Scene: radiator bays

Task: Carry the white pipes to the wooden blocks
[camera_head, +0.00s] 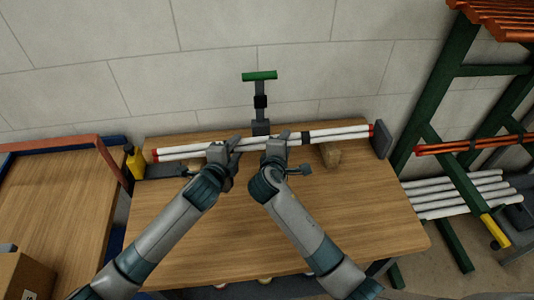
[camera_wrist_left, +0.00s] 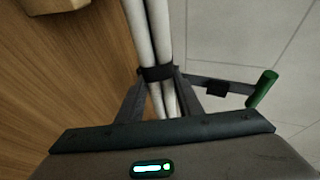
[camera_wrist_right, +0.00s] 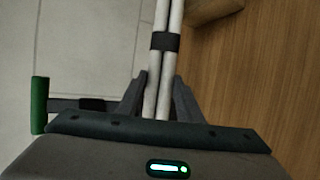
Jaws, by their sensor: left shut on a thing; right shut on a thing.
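The white pipes (camera_head: 340,134) form a bundle with red ends and dark bands, lying crosswise near the back of the wooden table. My left gripper (camera_head: 235,145) is shut on the bundle left of its middle. My right gripper (camera_head: 273,148) is shut on it just right of its middle. The bundle runs between the fingers in the left wrist view (camera_wrist_left: 155,95) and the right wrist view (camera_wrist_right: 163,95). One wooden block (camera_head: 330,154) stands on the table in front of the bundle's right part. Another wooden block (camera_wrist_left: 55,4) shows at the left wrist view's top edge.
A green-handled clamp (camera_head: 260,98) stands behind the bundle's middle, close to the wall. A grey upright plate (camera_head: 382,140) is by the right end, a yellow bottle (camera_head: 135,162) by the left. A green rack (camera_head: 445,150) stands at right. The table's front (camera_head: 230,255) is clear.

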